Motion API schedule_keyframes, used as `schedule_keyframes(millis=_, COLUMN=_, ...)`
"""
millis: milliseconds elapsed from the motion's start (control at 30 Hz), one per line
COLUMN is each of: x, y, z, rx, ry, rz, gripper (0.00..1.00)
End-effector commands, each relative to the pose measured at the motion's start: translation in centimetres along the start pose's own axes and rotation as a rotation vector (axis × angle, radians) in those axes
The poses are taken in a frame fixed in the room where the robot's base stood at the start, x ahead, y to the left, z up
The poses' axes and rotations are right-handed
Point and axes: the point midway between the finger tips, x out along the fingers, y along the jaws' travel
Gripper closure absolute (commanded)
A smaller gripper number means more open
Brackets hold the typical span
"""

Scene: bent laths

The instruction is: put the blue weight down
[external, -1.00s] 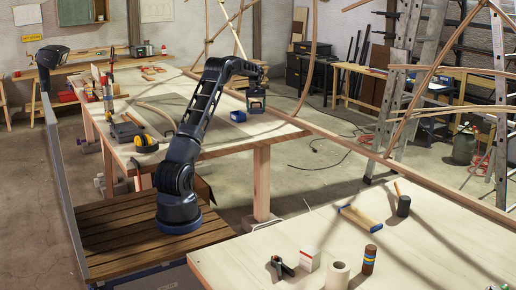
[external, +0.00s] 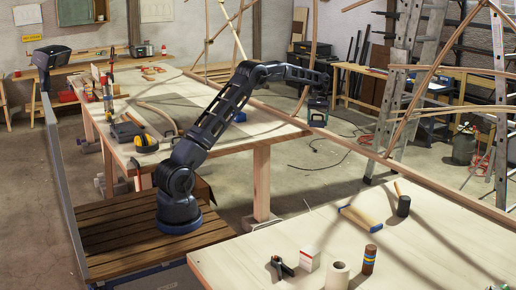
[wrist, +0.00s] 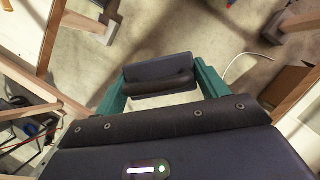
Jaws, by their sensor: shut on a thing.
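My gripper (external: 318,117) is out past the right edge of the far worktable, at the end of the stretched arm. In the wrist view its teal fingers (wrist: 163,88) stand on both sides of a dark blue-grey block, the blue weight (wrist: 160,70). The gripper is shut on it. The weight's lower side is hidden from the wrist camera. Concrete floor shows behind the weight, and it touches no surface that I can see there. In the external view the weight is too small to make out clearly.
A long lath (external: 350,145) runs close by my gripper.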

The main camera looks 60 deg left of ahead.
Motion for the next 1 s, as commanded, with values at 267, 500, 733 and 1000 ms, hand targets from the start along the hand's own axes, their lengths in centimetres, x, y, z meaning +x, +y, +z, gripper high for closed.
schedule_keyframes(millis=267, x=2.5, y=8.9, z=6.6, rx=0.095, ry=0.001, rz=-0.036, gripper=0.77)
schedule_keyframes(millis=500, x=4.9, y=15.5, z=12.8, rx=0.171, ry=0.0, rz=-0.066, gripper=0.77)
schedule_keyframes(millis=733, x=7.6, y=21.1, z=19.5, rx=0.245, ry=-0.001, rz=-0.096, gripper=0.77)
schedule_keyframes(millis=1000, x=10.9, y=26.7, z=27.9, rx=0.331, ry=-0.002, rz=-0.131, gripper=0.77)
